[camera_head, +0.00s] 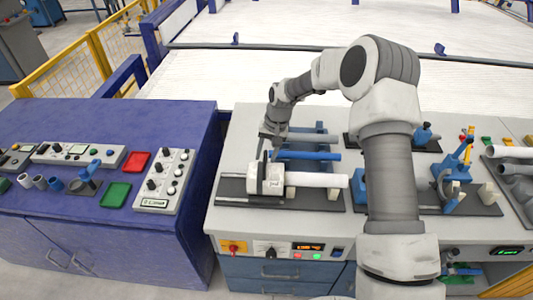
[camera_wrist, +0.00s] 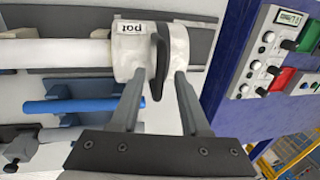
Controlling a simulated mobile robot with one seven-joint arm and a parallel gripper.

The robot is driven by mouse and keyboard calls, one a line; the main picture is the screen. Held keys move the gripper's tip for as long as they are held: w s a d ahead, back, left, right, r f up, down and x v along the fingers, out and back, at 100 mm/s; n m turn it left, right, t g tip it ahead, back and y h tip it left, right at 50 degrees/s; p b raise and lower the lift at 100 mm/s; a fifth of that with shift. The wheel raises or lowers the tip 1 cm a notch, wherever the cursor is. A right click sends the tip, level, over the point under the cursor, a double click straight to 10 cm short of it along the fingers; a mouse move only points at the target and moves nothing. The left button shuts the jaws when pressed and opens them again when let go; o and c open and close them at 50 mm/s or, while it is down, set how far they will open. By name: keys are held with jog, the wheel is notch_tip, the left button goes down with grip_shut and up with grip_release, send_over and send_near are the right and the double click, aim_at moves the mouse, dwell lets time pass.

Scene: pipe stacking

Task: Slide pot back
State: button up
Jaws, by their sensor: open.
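The pot is a white block-like piece (camera_head: 267,180) on the dark base plate of the front fixture in the head view. In the wrist view the white pot (camera_wrist: 130,40) carries the word "pot" upside down, and a dark curved lever (camera_wrist: 160,58) sits at its side. My gripper (camera_head: 268,154) is over the pot's back side. In the wrist view my gripper (camera_wrist: 160,74) has its fingers apart, with the lever between them. I cannot tell whether they touch it. A white pipe (camera_head: 318,180) runs right from the pot.
A blue pipe (camera_head: 308,155) lies on a support behind the white pipe. A blue bench (camera_head: 90,215) with control panels stands left. Another blue clamp fixture (camera_head: 455,195) and grey pipes (camera_head: 518,168) are at right. My arm hides part of the worktop.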

grip_shut()
dwell(1.4)
